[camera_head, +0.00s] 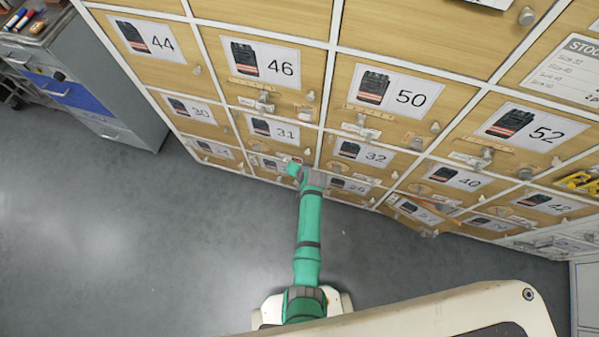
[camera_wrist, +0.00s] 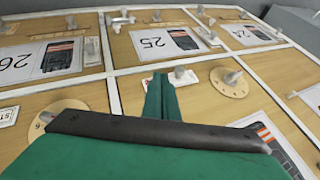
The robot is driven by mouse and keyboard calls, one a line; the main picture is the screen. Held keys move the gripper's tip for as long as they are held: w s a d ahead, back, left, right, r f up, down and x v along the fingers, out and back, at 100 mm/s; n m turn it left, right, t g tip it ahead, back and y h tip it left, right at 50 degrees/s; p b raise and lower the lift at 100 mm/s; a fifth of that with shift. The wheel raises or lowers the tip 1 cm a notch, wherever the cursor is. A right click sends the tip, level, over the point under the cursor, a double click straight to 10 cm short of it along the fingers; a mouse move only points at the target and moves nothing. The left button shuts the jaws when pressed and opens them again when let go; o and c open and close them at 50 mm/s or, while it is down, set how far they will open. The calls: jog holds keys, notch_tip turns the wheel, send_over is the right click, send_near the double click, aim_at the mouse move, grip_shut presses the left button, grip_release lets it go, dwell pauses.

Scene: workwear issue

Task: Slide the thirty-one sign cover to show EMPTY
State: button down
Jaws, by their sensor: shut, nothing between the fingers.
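The thirty-one compartment, with its glove card (camera_head: 273,130), is in the middle of the cabinet front in the head view. Its small white sign (camera_head: 283,156) is low on that door, beside my gripper (camera_head: 293,168), and is partly hidden there. In the wrist view the sign (camera_wrist: 185,77) shows just behind the fingertips of my gripper (camera_wrist: 162,82), with a grey knob by it. My gripper is shut and empty, close to the sign. I cannot tell whether it touches the cover or knob, and the sign's wording is unreadable.
The twenty-five card (camera_wrist: 157,42) shows beyond the fingertips in the wrist view. A round wooden disc with a knob (camera_wrist: 229,82) stands out to the right of the fingers. Neighbouring doors carry similar knobs and signs. The grey floor (camera_head: 140,220) is clear at left.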

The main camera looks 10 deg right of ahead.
jog(key=v, duration=0.7)
jog(key=shift+s+a, duration=0.3)
jog(key=shift+a, duration=0.2)
